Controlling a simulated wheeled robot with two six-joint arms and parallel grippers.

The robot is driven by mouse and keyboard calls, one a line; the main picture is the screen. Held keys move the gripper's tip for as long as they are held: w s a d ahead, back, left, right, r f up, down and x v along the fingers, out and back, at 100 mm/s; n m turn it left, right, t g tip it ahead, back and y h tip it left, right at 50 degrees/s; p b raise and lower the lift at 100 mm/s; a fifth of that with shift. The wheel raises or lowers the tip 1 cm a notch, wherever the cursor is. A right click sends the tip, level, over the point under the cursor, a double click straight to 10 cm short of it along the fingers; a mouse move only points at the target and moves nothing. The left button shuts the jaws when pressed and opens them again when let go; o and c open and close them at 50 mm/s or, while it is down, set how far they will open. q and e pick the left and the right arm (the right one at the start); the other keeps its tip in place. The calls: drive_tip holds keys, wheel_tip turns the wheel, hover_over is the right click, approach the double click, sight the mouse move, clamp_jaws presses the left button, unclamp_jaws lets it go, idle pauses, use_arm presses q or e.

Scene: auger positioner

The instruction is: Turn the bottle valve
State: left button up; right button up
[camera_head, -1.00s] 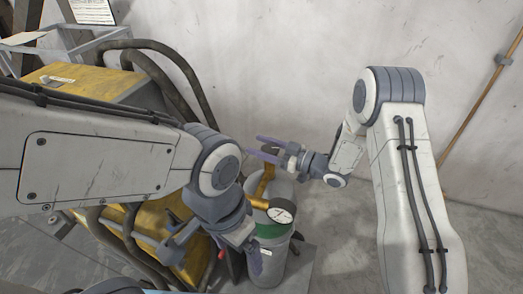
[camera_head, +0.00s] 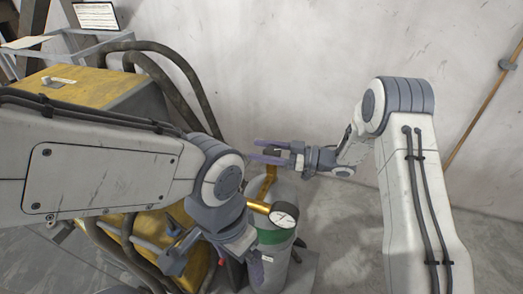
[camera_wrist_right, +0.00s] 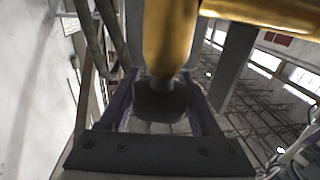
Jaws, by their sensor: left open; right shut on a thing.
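The grey gas bottle (camera_head: 271,268) with a green band stands upright on the floor. A brass valve body (camera_head: 269,183) rises from its top, with a round white-faced gauge (camera_head: 284,214) to the right. My right gripper (camera_head: 270,152) comes in from the right above the bottle. In the right wrist view its purple fingers (camera_wrist_right: 163,108) sit either side of a dark valve knob (camera_wrist_right: 160,98), below the brass stem (camera_wrist_right: 170,35), and are shut on it. My left gripper (camera_head: 215,266) is open and lower, beside the bottle's left side. Its fingertips are partly hidden.
A yellow machine (camera_head: 100,85) with thick dark hoses (camera_head: 175,75) stands to the left. A concrete wall (camera_head: 290,60) is behind the bottle. The floor (camera_head: 345,235) to the right of the bottle is clear.

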drive_tip(key=o, duration=1.4)
drive_tip(key=shift+c, duration=0.2)
drive_tip(key=shift+d+f, duration=0.1)
drive_tip(key=shift+d, duration=0.25)
drive_tip(key=s+d+b, duration=0.2)
drive_tip(key=d+b, duration=0.1)
drive_tip(key=d, duration=0.6)
drive_tip(key=shift+d+b, duration=0.3)
drive_tip(key=shift+b, duration=0.1)
